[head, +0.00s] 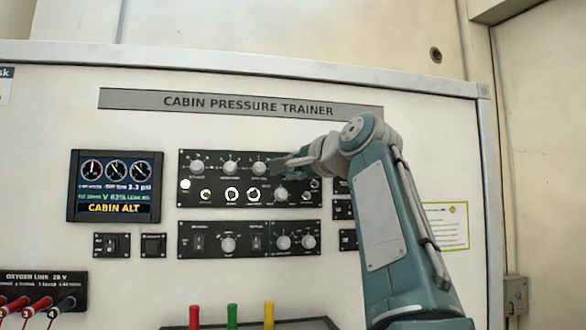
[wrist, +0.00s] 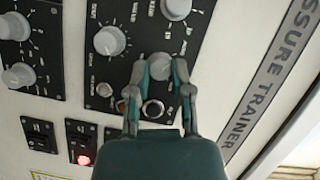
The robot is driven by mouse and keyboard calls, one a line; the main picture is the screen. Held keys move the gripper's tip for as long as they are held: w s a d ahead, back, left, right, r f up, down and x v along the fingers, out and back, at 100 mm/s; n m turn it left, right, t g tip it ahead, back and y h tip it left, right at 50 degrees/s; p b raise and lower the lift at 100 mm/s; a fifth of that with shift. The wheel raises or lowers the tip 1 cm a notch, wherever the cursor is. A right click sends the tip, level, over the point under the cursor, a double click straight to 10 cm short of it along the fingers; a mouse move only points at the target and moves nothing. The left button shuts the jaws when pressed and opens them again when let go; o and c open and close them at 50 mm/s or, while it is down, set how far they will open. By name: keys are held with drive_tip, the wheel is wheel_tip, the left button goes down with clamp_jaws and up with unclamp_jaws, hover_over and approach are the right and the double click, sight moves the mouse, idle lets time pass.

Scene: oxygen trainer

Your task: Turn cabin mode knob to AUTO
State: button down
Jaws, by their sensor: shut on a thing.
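The upper black panel (head: 215,202) sits under the "CABIN PRESSURE TRAINER" sign and carries a top row of round grey knobs. My gripper (head: 282,166) is at the right end of this row. In the wrist view my gripper (wrist: 163,75) has a finger on each side of a small grey knob (wrist: 159,66) and is shut on it. The head view hides this knob behind the gripper. The labels are too small to read, so I cannot tell its setting or whether AUTO is marked there.
A larger knob (wrist: 110,40) and small toggles (wrist: 152,109) lie close to my fingers. A lower black panel (head: 212,251) has more knobs and switches. The display (head: 115,186) at left reads "CABIN ALT". Red, green and yellow handles (head: 232,316) stand at the bottom.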

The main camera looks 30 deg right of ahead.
drive_tip(key=shift+w+d+f, duration=0.1)
drive_tip(key=shift+w+f, duration=0.1)
drive_tip(key=shift+f, duration=0.1)
drive_tip(key=c, duration=0.5)
unclamp_jaws()
drive_tip(key=shift+r, duration=0.1)
drive_tip(key=s, duration=0.8)
drive_tip(key=s+d+r, duration=0.1)
drive_tip(key=s, duration=0.3)
